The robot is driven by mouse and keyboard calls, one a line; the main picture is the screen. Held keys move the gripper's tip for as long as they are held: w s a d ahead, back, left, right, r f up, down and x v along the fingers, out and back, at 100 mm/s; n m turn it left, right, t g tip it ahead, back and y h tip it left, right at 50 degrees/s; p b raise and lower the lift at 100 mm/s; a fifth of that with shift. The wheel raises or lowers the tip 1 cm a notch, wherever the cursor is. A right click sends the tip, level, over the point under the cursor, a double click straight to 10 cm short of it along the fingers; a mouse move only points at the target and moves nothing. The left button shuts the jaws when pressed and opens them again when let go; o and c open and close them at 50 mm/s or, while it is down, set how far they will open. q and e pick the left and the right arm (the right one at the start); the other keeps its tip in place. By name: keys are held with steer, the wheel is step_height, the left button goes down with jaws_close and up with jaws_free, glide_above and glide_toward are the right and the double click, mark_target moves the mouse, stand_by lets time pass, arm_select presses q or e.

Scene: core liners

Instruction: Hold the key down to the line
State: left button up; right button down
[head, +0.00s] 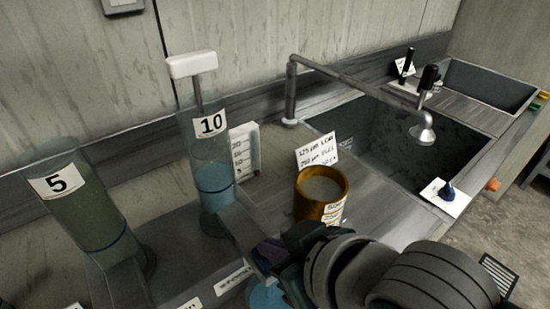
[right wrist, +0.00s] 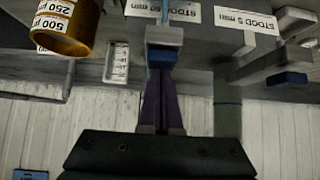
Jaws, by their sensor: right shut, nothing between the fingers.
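A clear cylinder marked 10 (head: 208,150) with blue liquid in it stands on the counter in the head view. A grey key (head: 240,222) sticks out low in front of it. My right gripper (head: 268,252) is shut and empty, its purple fingertips at the key's outer end. In the right wrist view the fingertips (right wrist: 163,72) meet the grey key (right wrist: 164,36), apparently touching it; how far down it is, I cannot tell. A blue patch (head: 266,295) shows below, partly hidden by my arm. An ochre mug (head: 310,208) with a marked scale stands right of the key. My left gripper is out of view.
A cylinder marked 5 (head: 75,205) with greenish liquid stands at left with its own grey key (head: 122,283). A handwritten card (head: 317,150) stands behind the mug. The tap (head: 340,75) and sink (head: 385,150) are at right. My arm covers the front edge.

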steer(key=shift+s+d+f, duration=0.2)
steer(key=shift+s+f, duration=0.05)
steer(key=shift+f, duration=0.2)
steer(key=shift+s+d+f, duration=0.15)
steer(key=shift+s+f, duration=0.1)
steer(key=shift+f, duration=0.15)
steer(key=shift+r, duration=0.2)
steer(key=r+p, duration=0.2)
steer(key=r, duration=0.1)
steer(key=r+p, duration=0.2)
steer(key=p, duration=0.1)
steer(key=shift+w+a+r, duration=0.15)
steer(key=shift+a+r, duration=0.05)
steer(key=shift+r, duration=0.2)
steer(key=v, duration=0.9)
steer(key=shift+r, duration=0.25)
steer(key=shift+w, duration=0.1)
